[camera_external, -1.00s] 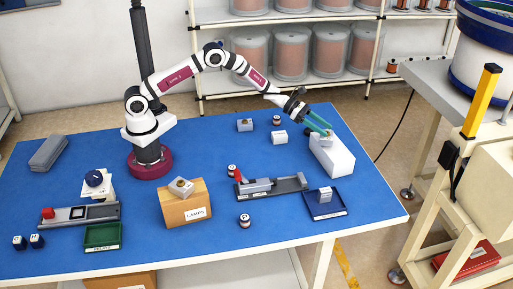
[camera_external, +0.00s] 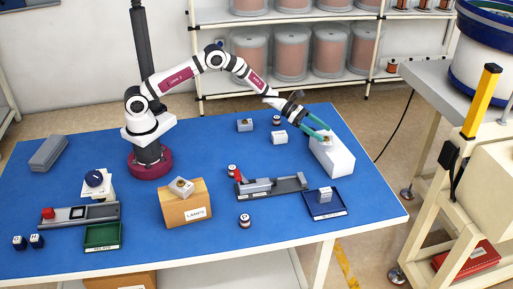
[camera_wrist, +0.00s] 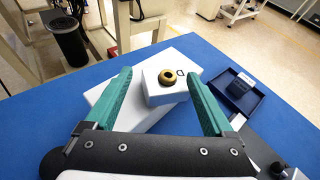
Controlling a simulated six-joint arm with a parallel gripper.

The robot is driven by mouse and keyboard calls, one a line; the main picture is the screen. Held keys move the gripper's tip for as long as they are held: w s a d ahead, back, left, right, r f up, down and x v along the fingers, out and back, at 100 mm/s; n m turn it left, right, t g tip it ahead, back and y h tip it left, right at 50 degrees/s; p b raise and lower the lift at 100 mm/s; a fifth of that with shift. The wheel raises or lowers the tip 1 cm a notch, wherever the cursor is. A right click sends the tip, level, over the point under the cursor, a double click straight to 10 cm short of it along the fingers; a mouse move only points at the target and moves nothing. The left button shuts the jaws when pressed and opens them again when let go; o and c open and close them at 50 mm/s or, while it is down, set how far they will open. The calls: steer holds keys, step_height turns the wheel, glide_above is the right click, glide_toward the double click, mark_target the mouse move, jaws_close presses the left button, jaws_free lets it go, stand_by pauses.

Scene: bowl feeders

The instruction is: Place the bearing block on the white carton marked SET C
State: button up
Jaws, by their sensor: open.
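The bearing block (camera_wrist: 166,84), a pale block with a brass ring on top, sits on the white carton (camera_wrist: 118,100) in the wrist view. In the external view the block (camera_external: 326,140) is on the far end of the carton (camera_external: 336,160), partly behind a fingertip. My gripper (camera_wrist: 168,82) is open, with one green finger on each side of the block and a visible gap to each. In the external view my gripper (camera_external: 318,133) is at the block. No SET C marking is legible.
A blue tray (camera_external: 341,210) with a grey block stands in front of the carton. A vise-like fixture (camera_external: 285,187) lies to its left. A LAMPS carton (camera_external: 185,210) carries another block. The table's right edge is close.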

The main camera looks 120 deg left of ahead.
steer(key=a+v, duration=0.1)
steer(key=v, duration=1)
steer(key=w+d+r+m+g+h, duration=0.1)
steer(key=d+r+m+h, duration=0.25)
steer(key=d, duration=0.45)
steer(key=w+d+r+m+g+h, duration=0.1)
steer(key=w+d+r+m+h, duration=0.1)
steer(key=d+m, duration=0.4)
steer(key=s+d+r+m+g+h, duration=0.1)
steer(key=s+d+r+m+g, duration=0.1)
steer(key=s+d+m+g, duration=0.65)
steer(key=s+d+r+m+t+h, duration=0.15)
steer(key=d+m, duration=0.35)
steer(key=d, duration=0.9)
steer(key=s+d+m+g+y, duration=0.2)
steer(key=s+d+m+g, duration=0.2)
steer(key=s+m, duration=0.45)
steer(key=s+a+m+y, duration=0.2)
steer(key=s+m+y, duration=0.1)
steer(key=s+m, duration=0.2)
steer(key=s+a+m+g+y, duration=0.1)
steer(key=s+a+m+y, duration=0.1)
steer(key=s+m+y, duration=0.2)
steer(key=s+m, duration=0.2)
steer(key=s, duration=0.1)
steer(key=shift+s+a+f, duration=0.2)
steer(key=shift+a+f, duration=0.2)
steer(key=shift+m, duration=0.25)
stand_by(0.5)
